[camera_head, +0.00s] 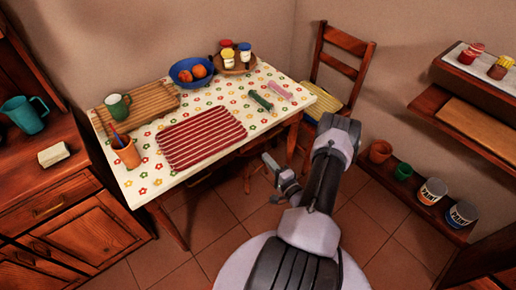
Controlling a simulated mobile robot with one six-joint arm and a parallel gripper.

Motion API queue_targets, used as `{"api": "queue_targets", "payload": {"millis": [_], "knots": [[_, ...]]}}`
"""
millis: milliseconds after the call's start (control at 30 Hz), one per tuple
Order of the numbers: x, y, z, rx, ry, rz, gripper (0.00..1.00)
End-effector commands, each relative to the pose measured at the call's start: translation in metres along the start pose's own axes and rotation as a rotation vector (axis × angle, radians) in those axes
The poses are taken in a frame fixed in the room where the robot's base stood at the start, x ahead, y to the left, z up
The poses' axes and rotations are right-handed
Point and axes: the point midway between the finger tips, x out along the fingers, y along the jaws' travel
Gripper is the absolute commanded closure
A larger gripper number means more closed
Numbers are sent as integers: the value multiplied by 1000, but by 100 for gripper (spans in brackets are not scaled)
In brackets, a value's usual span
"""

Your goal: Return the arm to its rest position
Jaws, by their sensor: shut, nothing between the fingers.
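My arm rises from my round base at the bottom centre, and its links fold back so that the wrist hangs left of the column. My gripper (268,160) is small in the view, shut and empty. It hangs over the floor in front of the table's right part, apart from the table edge and the things on it. Its fingertips are small and dark here.
A chair (345,42) stands behind right. Shelves (440,103) line the right wall.

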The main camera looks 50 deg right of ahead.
Motion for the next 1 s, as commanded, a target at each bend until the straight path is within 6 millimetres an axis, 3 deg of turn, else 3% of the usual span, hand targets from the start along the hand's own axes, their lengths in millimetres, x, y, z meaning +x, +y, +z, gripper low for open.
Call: {"api": "queue_targets", "payload": {"millis": [100,233,300,367,467,533,633,733,800,900,1000], "knots": [[-14,-1,-1,0,2,0,100],[-19,0,-1,0,2,0,100],[-15,-4,2,2,-17,-4,100],[-3,-21,14,11,-84,-16,100],[30,-81,63,50,-332,-31,100],[46,-132,119,76,-567,-7,100],[40,-198,206,76,-903,95,100],[-1,-252,291,-2,-1215,280,100],[-48,-282,340,-129,-1392,455,100],[-119,-308,376,-397,-1500,694,100],[-173,-325,380,-706,-1434,830,100]]}}
